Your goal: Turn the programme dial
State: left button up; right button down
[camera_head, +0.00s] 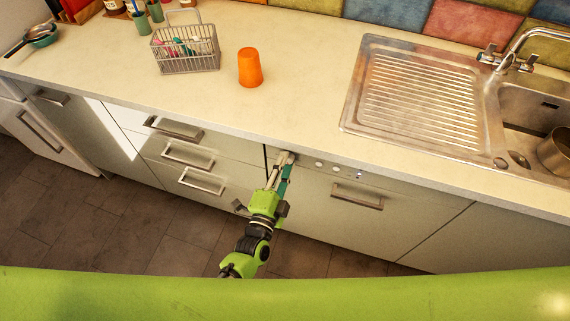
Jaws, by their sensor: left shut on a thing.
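The appliance front (335,205) is a pale panel under the counter, with a long handle and a narrow control strip (347,171) along its top edge. The programme dial (288,157) is at the left end of that strip, mostly covered by my gripper. My left gripper (281,163) reaches up to it from below and is shut on the dial. The dial's pointer or marks are hidden or too small to read. My right gripper is not in view.
Small round buttons (319,164) sit just right of the dial. The counter edge overhangs above the strip. Drawers with protruding handles (188,155) are to the left. An orange cup (250,67), a wire basket (185,50) and a sink drainer (420,90) are on the counter.

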pick_arm(q)
jog(key=shift+f+n+b, duration=0.1)
jog(key=shift+n+b, duration=3.35)
jog(key=shift+n, duration=12.45)
jog(key=o, duration=1.1)
jog(key=shift+s, duration=0.1)
